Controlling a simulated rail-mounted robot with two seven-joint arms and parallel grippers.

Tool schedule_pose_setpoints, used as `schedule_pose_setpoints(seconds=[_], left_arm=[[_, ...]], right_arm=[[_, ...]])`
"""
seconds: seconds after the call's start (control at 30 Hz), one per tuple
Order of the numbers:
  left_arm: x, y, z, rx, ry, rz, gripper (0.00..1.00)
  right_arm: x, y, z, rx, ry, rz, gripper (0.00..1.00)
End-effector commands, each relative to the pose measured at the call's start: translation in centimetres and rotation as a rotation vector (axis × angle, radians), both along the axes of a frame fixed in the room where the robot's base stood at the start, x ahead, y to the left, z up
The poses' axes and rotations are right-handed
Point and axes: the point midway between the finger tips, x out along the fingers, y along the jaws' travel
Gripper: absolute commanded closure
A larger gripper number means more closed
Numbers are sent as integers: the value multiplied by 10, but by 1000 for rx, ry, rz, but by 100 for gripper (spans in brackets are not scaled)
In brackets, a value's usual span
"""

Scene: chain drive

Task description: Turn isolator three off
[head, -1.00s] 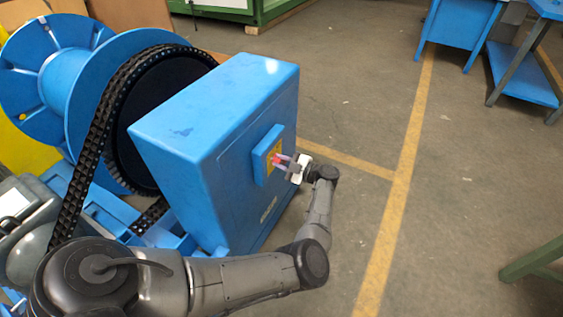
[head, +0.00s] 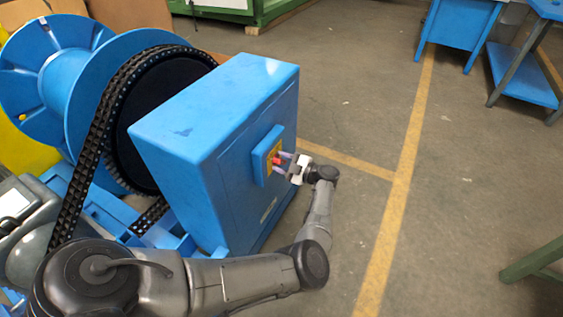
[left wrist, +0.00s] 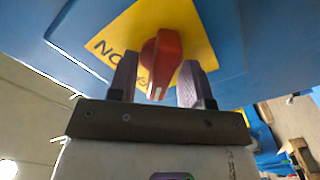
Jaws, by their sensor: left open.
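A red rotary handle (head: 277,160) sits on a yellow plate on the side of the blue cabinet (head: 215,120). In the left wrist view the red handle (left wrist: 163,62) stands out from the yellow plate (left wrist: 125,40), which carries black lettering that looks like an inverted "ON". My left gripper (head: 281,163) is open at the handle. In the left wrist view its fingers (left wrist: 158,72) stand one on each side of the handle's near end, with gaps showing. Whether this handle is isolator three cannot be read. My right gripper is out of view.
A black chain (head: 95,125) runs over a large dark wheel beside a blue drum (head: 50,75), left of the cabinet. The floor right of the cabinet is open, with yellow lines (head: 400,180). Blue benches (head: 525,75) stand at the far right.

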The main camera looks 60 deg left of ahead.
Motion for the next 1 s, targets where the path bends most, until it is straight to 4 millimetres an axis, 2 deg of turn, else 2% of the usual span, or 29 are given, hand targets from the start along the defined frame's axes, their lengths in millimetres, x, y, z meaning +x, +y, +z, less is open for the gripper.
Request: schedule_pose_setpoints(seconds=[0.17, 0.27, 0.7, 1.0], left_arm=[[2, -3, 0, -2, 0, -1, 55], [8, -12, 1, -3, 1, -2, 55], [52, -82, 0, -2, 0, -3, 55], [69, -112, -1, -1, 0, -1, 55]], right_arm=[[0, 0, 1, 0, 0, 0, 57], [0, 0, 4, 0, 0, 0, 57], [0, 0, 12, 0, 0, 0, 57], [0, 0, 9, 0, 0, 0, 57]])
